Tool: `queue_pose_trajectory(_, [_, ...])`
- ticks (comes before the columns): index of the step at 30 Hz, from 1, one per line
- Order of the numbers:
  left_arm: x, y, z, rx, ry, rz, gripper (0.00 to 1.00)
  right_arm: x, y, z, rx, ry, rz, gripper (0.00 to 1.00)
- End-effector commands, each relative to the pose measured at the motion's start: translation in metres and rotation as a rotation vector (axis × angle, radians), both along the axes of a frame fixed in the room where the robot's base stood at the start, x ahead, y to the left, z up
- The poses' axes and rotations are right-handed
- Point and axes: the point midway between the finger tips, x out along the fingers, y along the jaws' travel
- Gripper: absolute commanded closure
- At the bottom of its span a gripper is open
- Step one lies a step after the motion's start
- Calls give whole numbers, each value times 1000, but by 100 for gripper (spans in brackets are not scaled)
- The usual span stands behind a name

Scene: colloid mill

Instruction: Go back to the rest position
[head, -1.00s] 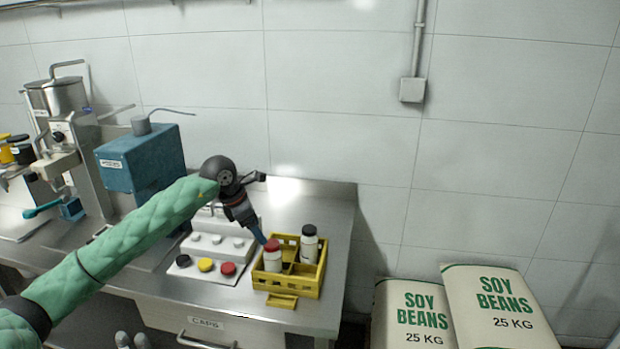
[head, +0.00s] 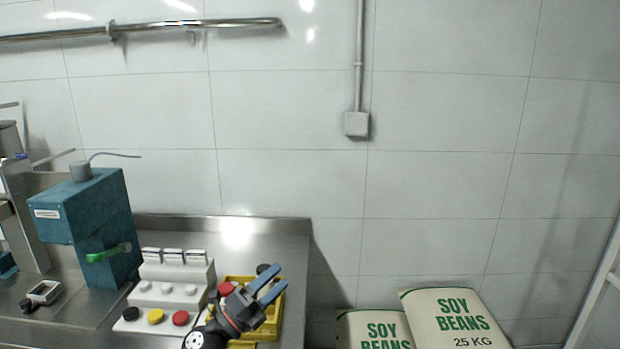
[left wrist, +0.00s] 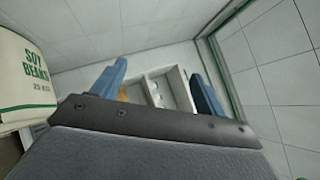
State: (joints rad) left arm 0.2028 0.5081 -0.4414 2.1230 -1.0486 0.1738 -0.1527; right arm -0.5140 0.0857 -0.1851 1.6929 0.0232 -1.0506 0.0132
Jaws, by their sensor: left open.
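My left gripper (head: 268,287) is open and empty. In the head view it is raised in front of the yellow crate (head: 284,303) and hides much of it. A red-capped bottle (head: 226,289) and a dark-capped bottle (head: 268,269) partly show around the gripper. In the left wrist view the two blue fingers (left wrist: 155,88) stand wide apart with nothing between them close by. My right gripper is not in view.
The white stand (head: 170,290) with black, yellow and red caps is left of the crate. The blue machine (head: 84,215) stands further left on the steel bench (head: 230,232). Soy bean sacks (head: 458,318) are at the lower right.

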Motion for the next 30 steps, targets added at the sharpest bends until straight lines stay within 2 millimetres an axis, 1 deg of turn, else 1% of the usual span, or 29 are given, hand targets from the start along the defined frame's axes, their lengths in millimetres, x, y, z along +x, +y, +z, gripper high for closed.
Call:
queue_pose_trajectory(1, [-3,8,-5,-85,62,42,27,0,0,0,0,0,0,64])
queue_pose_trajectory(4, [-5,30,-17,-250,196,139,27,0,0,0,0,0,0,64])
queue_pose_trajectory(7, [-10,54,-38,-407,341,240,27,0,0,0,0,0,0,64])
queue_pose_trajectory(11, [-23,84,-77,-589,545,377,27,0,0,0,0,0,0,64])
queue_pose_trajectory(14, [-40,106,-113,-716,712,483,27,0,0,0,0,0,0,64])
queue_pose_trajectory(15, [-49,113,-129,-763,781,527,27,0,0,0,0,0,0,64])
queue_pose_trajectory(17, [-64,123,-153,-829,886,593,27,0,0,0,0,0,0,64])
queue_pose_trajectory(18, [-76,129,-169,-870,957,638,27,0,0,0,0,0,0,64])
queue_pose_trajectory(20, [-96,136,-194,-926,1065,705,27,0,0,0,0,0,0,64])
queue_pose_trajectory(21, [-111,140,-210,-962,1139,749,27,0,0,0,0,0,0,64])
queue_pose_trajectory(23, [-135,144,-233,-1008,1251,816,27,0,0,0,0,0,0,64])
queue_pose_trajectory(24, [-152,146,-248,-1036,1324,859,27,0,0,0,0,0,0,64])
queue_pose_trajectory(27, [-192,147,-276,-1083,1484,953,27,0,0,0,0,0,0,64])
queue_pose_trajectory(30, [-224,146,-293,-1110,1602,1020,27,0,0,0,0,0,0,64])
